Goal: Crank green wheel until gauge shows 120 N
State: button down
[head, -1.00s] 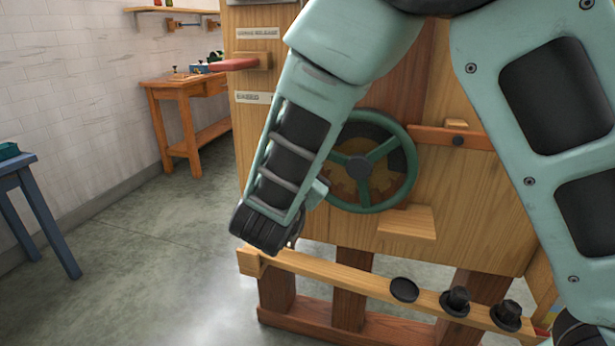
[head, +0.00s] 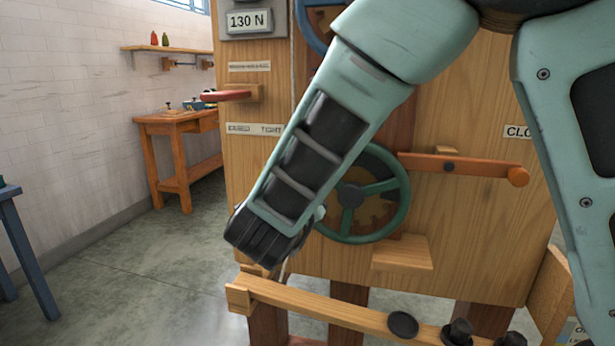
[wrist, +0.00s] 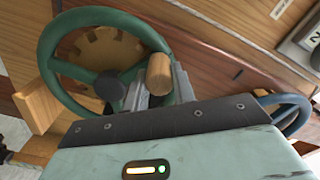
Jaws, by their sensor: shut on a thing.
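The green wheel (head: 405,195) is upright on the front of the wooden machine, its left part hidden by my arm in the head view. It also shows in the wrist view (wrist: 46,62), with a dark hub and a round wooden handle (wrist: 160,72) at its rim. My gripper (wrist: 160,88) is shut on this handle, one finger on each side. My forearm hides the fingers in the head view. The gauge (head: 249,21) at the top of the machine reads 130 N. Only an edge of it shows in the wrist view.
A blue wheel (head: 308,30) sits above, partly behind my arm. A wooden lever (head: 480,168) and a small wooden ledge (head: 402,253) are close to the green wheel's right.

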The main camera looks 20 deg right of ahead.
jog(key=shift+r, duration=0.1)
jog(key=c, duration=1.1)
grip_release()
jog(key=shift+c, duration=0.2)
jog(key=shift+s+a, duration=0.1)
jog(key=v, duration=1.7)
jog(key=shift+p, duration=0.45)
